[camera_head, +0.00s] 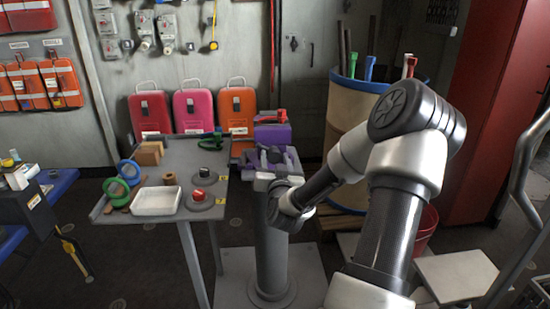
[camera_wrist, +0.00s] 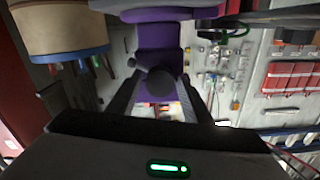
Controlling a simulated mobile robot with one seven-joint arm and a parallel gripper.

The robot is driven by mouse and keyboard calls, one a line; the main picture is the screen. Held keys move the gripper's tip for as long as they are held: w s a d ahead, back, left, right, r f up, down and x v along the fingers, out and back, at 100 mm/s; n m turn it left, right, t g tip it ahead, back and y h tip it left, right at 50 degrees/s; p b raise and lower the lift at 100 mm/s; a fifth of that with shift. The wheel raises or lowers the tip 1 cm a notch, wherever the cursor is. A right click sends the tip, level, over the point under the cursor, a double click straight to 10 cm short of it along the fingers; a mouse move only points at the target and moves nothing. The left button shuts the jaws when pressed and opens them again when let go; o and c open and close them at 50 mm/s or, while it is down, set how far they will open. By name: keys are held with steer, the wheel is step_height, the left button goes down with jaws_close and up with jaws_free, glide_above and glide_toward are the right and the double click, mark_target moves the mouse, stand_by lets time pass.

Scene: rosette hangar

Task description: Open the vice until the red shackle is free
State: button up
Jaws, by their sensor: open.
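The purple vice (camera_head: 291,155) stands on a grey pedestal (camera_head: 271,245) right of the workbench. In the wrist view the vice (camera_wrist: 160,40) lies straight ahead, with a dark rounded knob (camera_wrist: 160,78) in front of it. My gripper (camera_wrist: 156,88) is open, its two dark fingers on either side of this knob. I cannot tell whether they touch it. I cannot make out the red shackle in the vice jaws with certainty.
The grey workbench (camera_head: 160,222) holds a white tray (camera_head: 156,201), a red piece (camera_head: 200,194) on a round base, and blue and green rings. A large tub (camera_head: 352,130) with rods stands behind my arm. Cases (camera_head: 193,110) line the wall.

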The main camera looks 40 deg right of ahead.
steer(key=m, duration=1.2)
steer(key=shift+p, duration=0.3)
steer(key=m, duration=1.1)
steer(key=shift+p, duration=0.3)
steer(key=m, duration=0.6)
steer(key=shift+d+f+m, duration=0.1)
steer(key=shift+m, duration=0.2)
steer(key=m+b, duration=0.1)
steer(key=m, duration=0.3)
steer(key=shift+m, duration=0.3)
steer(key=m+b, duration=0.1)
steer(key=m, duration=0.5)
steer(key=m+b, duration=0.1)
steer(key=m, duration=0.3)
steer(key=shift+m, duration=0.3)
steer(key=m, duration=0.3)
steer(key=shift+f+m+b, duration=0.25)
steer(key=shift+m+b, duration=0.8)
steer(key=shift+m, duration=0.15)
steer(key=shift+r+m, duration=0.4)
steer(key=shift+m, duration=0.7)
